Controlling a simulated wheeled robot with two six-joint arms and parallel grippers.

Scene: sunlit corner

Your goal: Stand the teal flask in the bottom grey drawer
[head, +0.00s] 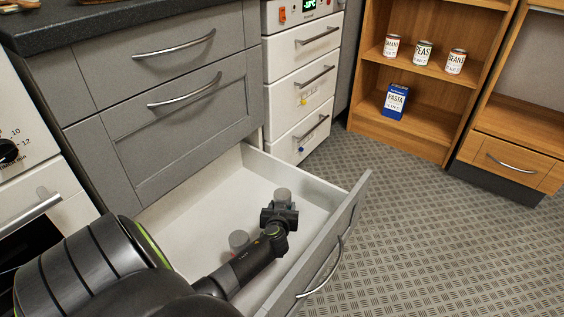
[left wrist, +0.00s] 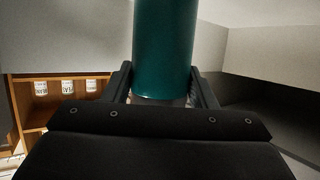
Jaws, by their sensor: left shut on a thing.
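The teal flask (left wrist: 163,45) stands between the two fingers of my left gripper (left wrist: 163,88) in the left wrist view. A grey band shows at its lower end there. In the head view my left gripper (head: 279,214) is inside or just above the open bottom grey drawer (head: 345,222), near its front panel. A grey round top, which looks like the flask's (head: 283,194), shows at the gripper; the teal body is hidden. I cannot tell whether the flask touches the drawer floor. My right gripper is not in view.
Another grey round-topped thing (head: 238,240) is in the drawer, partly behind my left arm. The drawer's back left floor is clear. White drawers (head: 300,90) stand beside the grey cabinet.

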